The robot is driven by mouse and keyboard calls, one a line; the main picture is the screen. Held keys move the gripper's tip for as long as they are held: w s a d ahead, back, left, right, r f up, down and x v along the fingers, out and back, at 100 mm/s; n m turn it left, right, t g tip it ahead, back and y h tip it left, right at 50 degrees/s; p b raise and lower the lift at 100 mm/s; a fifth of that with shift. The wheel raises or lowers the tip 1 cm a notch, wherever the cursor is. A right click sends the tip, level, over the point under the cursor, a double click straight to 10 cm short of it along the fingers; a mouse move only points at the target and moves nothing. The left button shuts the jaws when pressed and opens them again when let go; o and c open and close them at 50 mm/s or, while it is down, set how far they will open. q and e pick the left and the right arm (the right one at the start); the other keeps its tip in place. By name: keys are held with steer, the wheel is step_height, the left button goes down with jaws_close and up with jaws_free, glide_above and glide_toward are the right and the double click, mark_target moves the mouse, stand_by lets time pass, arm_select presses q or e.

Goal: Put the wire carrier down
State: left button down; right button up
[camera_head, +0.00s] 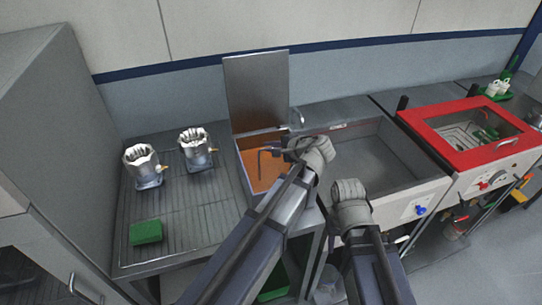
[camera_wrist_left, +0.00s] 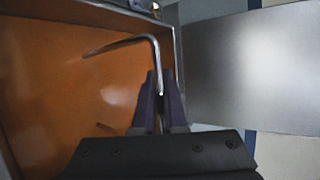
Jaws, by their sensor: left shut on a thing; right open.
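The wire carrier is a thin bent metal rod. In the left wrist view the wire carrier (camera_wrist_left: 128,43) runs up from between my fingers and bends to the left, over an orange floor. My left gripper (camera_wrist_left: 160,92) is shut on its straight end. In the head view my left gripper (camera_head: 289,149) is over the right side of the orange-floored box (camera_head: 245,178), and the hooked wire (camera_head: 262,152) shows above the floor. I cannot tell whether the wire touches the floor. My right gripper (camera_head: 350,190) is open at the front of the sink; its fingertips are hardly visible.
The box's lid (camera_head: 257,90) stands upright at its back. Two metal housings (camera_head: 143,165) (camera_head: 196,148) and a green block (camera_head: 146,232) are on the grooved bench at left. An empty sink (camera_head: 375,160) and a red-framed machine (camera_head: 470,135) are at right.

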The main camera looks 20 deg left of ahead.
arm_select(q)
step_height(320, 180, down, 2)
steer(key=shift+f+b, duration=0.1)
steer(key=shift+b, duration=0.55)
arm_select(e)
step_height(320, 180, down, 2)
steer(key=shift+f, duration=0.1)
arm_select(q)
steer(key=shift+f, duration=0.1)
arm_select(e)
steer(key=shift+f, duration=0.1)
arm_select(q)
steer(key=c, duration=1.4)
jaws_free()
steer(key=o, duration=0.4)
